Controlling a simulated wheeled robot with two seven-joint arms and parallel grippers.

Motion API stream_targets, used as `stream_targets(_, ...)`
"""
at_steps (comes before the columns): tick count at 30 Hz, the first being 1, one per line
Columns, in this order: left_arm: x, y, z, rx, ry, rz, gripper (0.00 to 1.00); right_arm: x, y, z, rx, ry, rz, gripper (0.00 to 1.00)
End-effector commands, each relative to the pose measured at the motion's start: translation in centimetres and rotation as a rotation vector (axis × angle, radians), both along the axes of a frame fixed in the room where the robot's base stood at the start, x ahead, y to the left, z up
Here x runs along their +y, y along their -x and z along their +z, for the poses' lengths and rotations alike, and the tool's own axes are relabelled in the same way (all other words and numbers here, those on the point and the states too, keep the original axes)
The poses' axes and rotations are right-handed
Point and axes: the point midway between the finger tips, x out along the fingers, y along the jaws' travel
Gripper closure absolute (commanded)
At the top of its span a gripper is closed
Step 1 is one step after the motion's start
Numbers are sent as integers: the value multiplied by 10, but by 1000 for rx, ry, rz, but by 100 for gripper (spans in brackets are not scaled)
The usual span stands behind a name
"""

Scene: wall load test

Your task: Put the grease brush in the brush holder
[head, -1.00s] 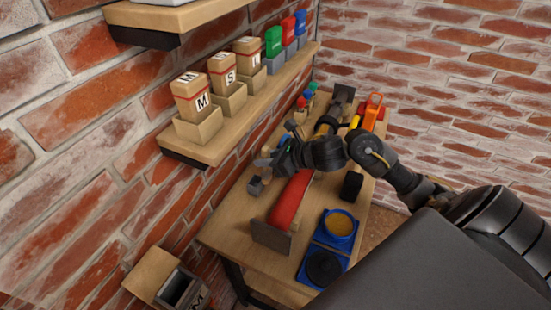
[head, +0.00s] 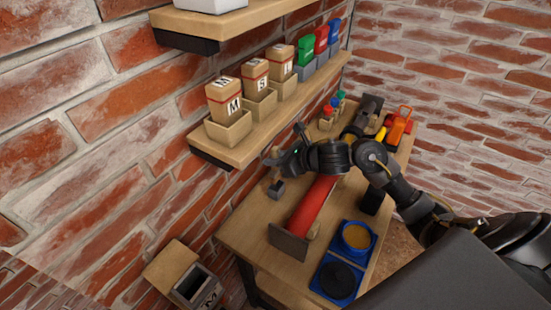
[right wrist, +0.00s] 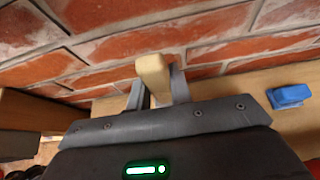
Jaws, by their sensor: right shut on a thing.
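My right gripper (head: 281,161) is above the table's wall side, beyond the red cylinder. It is shut on a pale wooden piece, seen between the fingers in the right wrist view; I take this to be the handle of the grease brush (right wrist: 153,76). In the head view a tan end of the brush (head: 272,153) shows at the fingers. A small dark grey block (head: 277,188) shows just below; I cannot tell whether it is the brush's head or the brush holder. No other brush holder is clear to me. My left gripper is not in view.
A red cylinder (head: 314,205) lies along the table (head: 245,222). Blue trays (head: 335,279) hold a round tin of yellow-brown stuff (head: 357,236) and a black disc. A wall shelf (head: 260,118) with boxes overhangs close by. A blue object (right wrist: 288,95) shows right of the gripper.

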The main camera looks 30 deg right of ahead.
Motion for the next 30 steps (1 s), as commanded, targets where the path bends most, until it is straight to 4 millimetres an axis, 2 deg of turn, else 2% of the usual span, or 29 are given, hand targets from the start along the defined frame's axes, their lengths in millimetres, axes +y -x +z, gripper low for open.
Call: stream_targets(30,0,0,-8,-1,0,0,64,-3,4,1,-2,1,0,100)
